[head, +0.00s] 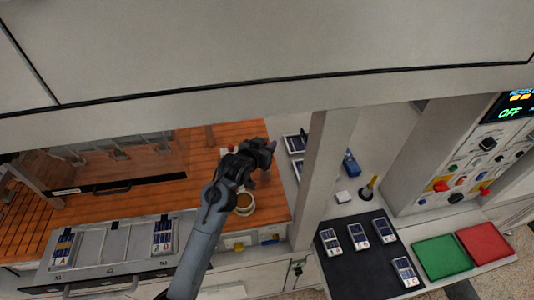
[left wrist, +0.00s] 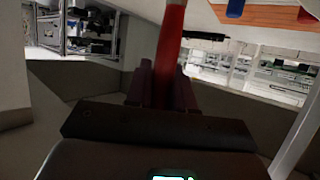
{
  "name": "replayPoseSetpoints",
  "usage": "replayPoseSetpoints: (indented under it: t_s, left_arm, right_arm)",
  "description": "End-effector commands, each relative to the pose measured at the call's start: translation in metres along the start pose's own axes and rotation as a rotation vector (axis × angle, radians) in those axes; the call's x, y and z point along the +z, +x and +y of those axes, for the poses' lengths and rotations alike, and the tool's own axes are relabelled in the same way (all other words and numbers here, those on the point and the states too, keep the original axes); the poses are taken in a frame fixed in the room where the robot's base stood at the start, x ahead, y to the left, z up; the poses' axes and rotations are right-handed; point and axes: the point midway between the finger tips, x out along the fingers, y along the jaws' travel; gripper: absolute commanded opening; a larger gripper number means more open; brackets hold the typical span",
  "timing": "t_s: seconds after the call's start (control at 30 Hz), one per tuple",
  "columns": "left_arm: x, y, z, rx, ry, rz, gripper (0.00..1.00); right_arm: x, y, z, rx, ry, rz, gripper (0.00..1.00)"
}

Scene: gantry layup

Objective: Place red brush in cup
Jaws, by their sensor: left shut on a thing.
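My left gripper (head: 270,147) is above the right part of the wooden worktop, its arm reaching up from the bottom of the head view. In the left wrist view its fingers (left wrist: 163,88) are shut on a red rod-like handle, the red brush (left wrist: 171,35). The brush's ends are out of that view, and I cannot make the brush out clearly in the head view. A cup (head: 245,207) with a pale rim stands on the worktop, just below the gripper in the picture and partly hidden by my wrist. My right gripper is not in view.
The wooden worktop (head: 225,132) has a small red and white item (head: 228,149) beside my wrist. A pale post (head: 322,160) stands right of the gripper. Further right are a black mat (head: 345,265) with labelled packs, green (head: 442,257) and red (head: 486,243) trays, and a control panel.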

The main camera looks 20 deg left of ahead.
Motion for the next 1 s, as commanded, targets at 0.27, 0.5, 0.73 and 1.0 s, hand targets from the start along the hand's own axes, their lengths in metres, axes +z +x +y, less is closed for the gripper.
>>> replayPoseSetpoints:
  t_s: [0.27,0.5,0.73,1.0]
  left_arm:
    - [0.023,0.009,0.0,0.0,-0.001,-0.003,0.0]
    - [0.037,0.015,0.0,-0.001,-0.001,0.002,0.0]
    - [0.037,0.015,0.0,-0.001,0.0,0.002,0.0]
    - [0.041,0.017,0.0,-0.001,0.0,0.001,0.43]
  right_arm:
    - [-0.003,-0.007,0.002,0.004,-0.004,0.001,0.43]
    - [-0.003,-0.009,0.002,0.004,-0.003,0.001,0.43]
    - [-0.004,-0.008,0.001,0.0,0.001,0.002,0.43]
    - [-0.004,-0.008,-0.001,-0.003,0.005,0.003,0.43]
